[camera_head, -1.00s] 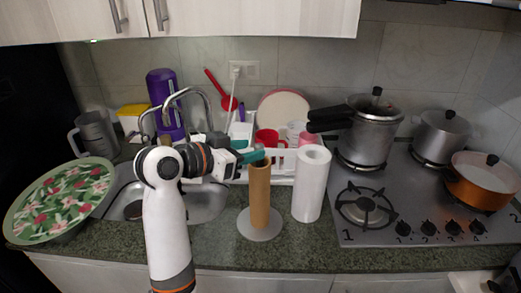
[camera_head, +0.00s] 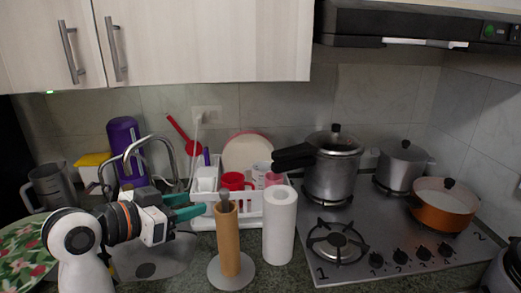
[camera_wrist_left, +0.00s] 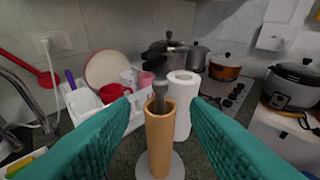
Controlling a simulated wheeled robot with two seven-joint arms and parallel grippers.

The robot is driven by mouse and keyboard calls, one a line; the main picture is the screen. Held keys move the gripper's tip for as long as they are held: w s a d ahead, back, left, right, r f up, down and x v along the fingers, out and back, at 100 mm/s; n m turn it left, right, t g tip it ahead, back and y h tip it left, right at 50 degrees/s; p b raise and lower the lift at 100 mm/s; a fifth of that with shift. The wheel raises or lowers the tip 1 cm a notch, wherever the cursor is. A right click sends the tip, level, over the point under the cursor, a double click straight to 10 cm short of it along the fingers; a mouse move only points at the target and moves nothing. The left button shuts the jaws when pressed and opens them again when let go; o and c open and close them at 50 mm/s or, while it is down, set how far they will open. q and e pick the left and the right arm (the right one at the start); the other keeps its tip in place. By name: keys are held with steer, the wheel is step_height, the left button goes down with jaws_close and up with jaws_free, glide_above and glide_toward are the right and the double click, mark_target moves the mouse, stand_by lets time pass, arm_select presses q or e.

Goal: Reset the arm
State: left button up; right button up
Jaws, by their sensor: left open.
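My left arm comes in from the left in the head view. Its gripper (camera_head: 190,207) with green fingers is open and empty, to the left of a brown cylinder on a grey round base (camera_head: 228,240). In the left wrist view the open fingers of this gripper (camera_wrist_left: 160,135) frame the cylinder (camera_wrist_left: 159,140), which stands upright, apart from them. A grey knob (camera_head: 224,197) shows at the cylinder's top. My right gripper is not in view.
A white paper roll (camera_head: 280,225) stands right of the brown cylinder. Behind is a white dish rack (camera_head: 240,205) with a red mug (camera_head: 232,181). A pressure cooker (camera_head: 332,165) and an orange pan (camera_head: 443,208) sit on the stove (camera_head: 385,245). A faucet (camera_head: 150,145) stands behind my left arm.

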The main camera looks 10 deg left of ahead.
arm_select(q)
steer(key=s+d+f+n+g+y, duration=0.1)
steer(key=s+f+g+y, duration=0.15)
steer(key=f, duration=0.65)
steer(key=s+f+n+g+y, duration=0.1)
steer(key=s+f+n+g, duration=0.15)
steer(key=f, duration=0.65)
steer(key=s+d+f+g+y, duration=0.1)
steer(key=s+f+g+y, duration=0.25)
steer(key=s+f, duration=1.3)
steer(key=s+f+g, duration=0.2)
steer(key=s+f, duration=0.1)
steer(key=f, duration=2.3)
steer(key=s+a+f+g, duration=0.1)
steer(key=s+a+f, duration=0.1)
steer(key=s+f, duration=1.2)
steer(key=shift+s+a+f, duration=0.25)
steer(key=shift+s+a, duration=0.15)
steer(key=shift+s, duration=0.55)
